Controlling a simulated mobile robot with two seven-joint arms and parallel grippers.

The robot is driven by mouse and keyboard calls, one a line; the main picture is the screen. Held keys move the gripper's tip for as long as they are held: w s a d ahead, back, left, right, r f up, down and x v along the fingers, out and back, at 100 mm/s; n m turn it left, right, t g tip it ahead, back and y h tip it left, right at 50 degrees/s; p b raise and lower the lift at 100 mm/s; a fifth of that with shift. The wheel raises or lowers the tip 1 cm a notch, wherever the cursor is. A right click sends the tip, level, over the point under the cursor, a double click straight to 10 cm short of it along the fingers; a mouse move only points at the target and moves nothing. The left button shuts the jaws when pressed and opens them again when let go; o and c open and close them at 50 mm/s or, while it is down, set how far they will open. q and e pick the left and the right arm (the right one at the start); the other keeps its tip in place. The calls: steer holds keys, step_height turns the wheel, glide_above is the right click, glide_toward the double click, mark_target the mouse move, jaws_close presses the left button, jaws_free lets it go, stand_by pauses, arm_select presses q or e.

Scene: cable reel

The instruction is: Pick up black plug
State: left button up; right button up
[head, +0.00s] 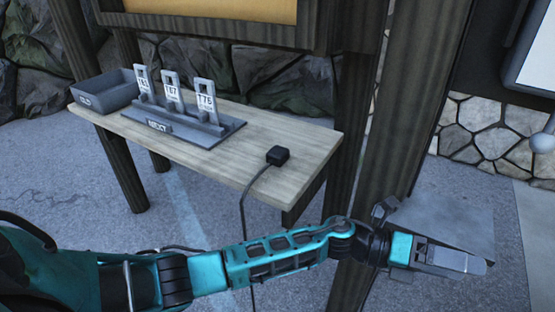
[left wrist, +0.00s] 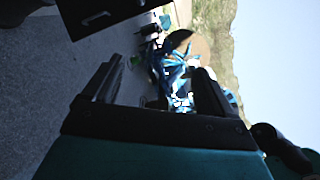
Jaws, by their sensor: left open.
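The black plug (head: 278,155) sits on the right part of the wooden table (head: 240,165), near its front edge. Its black cable (head: 243,205) runs over the edge and hangs down. My left arm comes in from the left below the table, and my left gripper (head: 484,266) points right, well to the right of the plug and lower in the picture. The left wrist view shows its two fingers apart with nothing between them; the left gripper (left wrist: 150,88) is open and empty. The plug cannot be made out in the left wrist view. My right gripper is not in view.
A grey stand (head: 185,127) marked NEXT holds three numbered tags. A grey bin (head: 105,90) marked OLD stands at the table's left end. The table around the plug is clear.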

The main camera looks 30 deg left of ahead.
arm_select(q)
step_height(320, 180, down, 3)
steer(key=w+a+m+g+y, duration=0.1)
steer(key=m+g+y, duration=0.3)
steer(key=m, duration=0.4)
steer(key=m+t+y+b, duration=0.1)
steer(key=m+y+b, duration=0.35)
steer(key=y, duration=1.45)
glide_toward(279, 151)
steer(key=f, duration=0.1)
steer(key=a+f+m+p, duration=0.1)
steer(key=shift+w+a+f, duration=0.25)
steer(key=shift+a+f, duration=0.05)
steer(key=shift+f, duration=0.05)
steer(key=x, duration=0.6)
steer(key=shift+s+d+f, duration=0.15)
steer(key=shift+s+f, duration=0.1)
steer(key=shift+s, duration=0.05)
steer(key=c, duration=0.9)
steer(key=shift+r, duration=0.1)
steer(key=shift+c, duration=0.4)
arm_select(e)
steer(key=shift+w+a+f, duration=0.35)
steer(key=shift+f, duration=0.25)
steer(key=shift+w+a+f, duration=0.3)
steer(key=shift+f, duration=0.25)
arm_select(q)
steer(key=shift+r, duration=0.1)
